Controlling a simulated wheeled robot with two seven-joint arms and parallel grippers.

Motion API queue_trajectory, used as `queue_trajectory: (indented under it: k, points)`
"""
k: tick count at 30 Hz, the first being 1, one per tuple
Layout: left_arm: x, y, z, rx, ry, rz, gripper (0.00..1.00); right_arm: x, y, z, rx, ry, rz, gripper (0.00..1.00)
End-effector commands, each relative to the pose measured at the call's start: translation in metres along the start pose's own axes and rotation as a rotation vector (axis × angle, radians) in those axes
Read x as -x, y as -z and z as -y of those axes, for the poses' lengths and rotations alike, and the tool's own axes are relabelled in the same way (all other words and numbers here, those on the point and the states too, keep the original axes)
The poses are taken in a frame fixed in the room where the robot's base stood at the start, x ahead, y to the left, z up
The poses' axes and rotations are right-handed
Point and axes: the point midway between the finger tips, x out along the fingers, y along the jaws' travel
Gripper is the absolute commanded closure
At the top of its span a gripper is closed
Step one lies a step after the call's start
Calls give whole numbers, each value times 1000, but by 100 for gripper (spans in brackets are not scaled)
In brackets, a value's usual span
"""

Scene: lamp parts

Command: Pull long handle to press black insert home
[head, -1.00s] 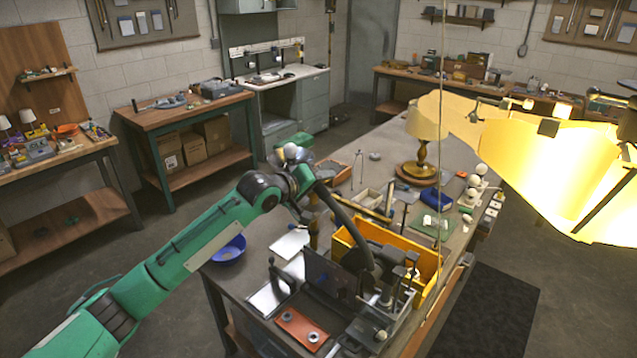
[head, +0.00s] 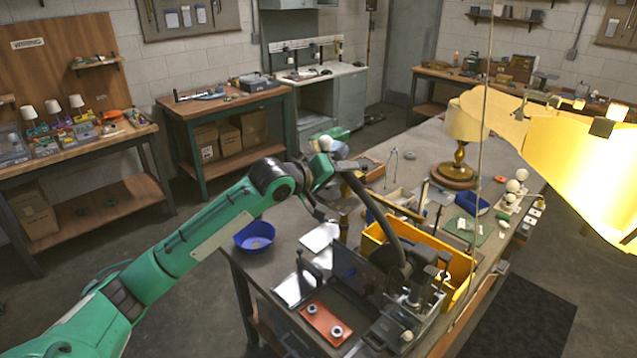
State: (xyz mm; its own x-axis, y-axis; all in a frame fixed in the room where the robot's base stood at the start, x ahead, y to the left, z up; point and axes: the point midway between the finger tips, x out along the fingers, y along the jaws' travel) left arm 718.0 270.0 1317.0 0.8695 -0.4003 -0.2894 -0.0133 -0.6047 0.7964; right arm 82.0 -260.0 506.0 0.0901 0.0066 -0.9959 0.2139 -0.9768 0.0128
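The long dark curved handle (head: 378,220) rises from the metal press (head: 408,310) at the table's near end and leans up to the left. My green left arm reaches in from the left, and my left gripper (head: 340,185) is at the handle's upper end. Its fingers are too small and overlapped to tell whether they are shut on the handle. I cannot make out the black insert in the press. My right gripper is not in view.
A red plate (head: 326,322) with two round metal pieces lies left of the press. A yellow bin (head: 462,268) stands behind it. A blue bowl (head: 255,236) sits at the table's left edge. A bright yellow lampshade (head: 570,150) hangs at the right.

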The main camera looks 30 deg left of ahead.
Motion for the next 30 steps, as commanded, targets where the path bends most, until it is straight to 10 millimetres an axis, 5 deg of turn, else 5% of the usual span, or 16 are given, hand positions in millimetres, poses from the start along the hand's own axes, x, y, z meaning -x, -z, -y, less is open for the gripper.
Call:
queue_trajectory:
  k: [6,12,30]
  points:
    - [49,-2,4,-3,-2,-2,52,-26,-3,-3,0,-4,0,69]
    - [76,0,2,-1,-2,-1,52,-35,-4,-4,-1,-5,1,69]
    - [84,0,0,0,-2,0,52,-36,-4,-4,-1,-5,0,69]
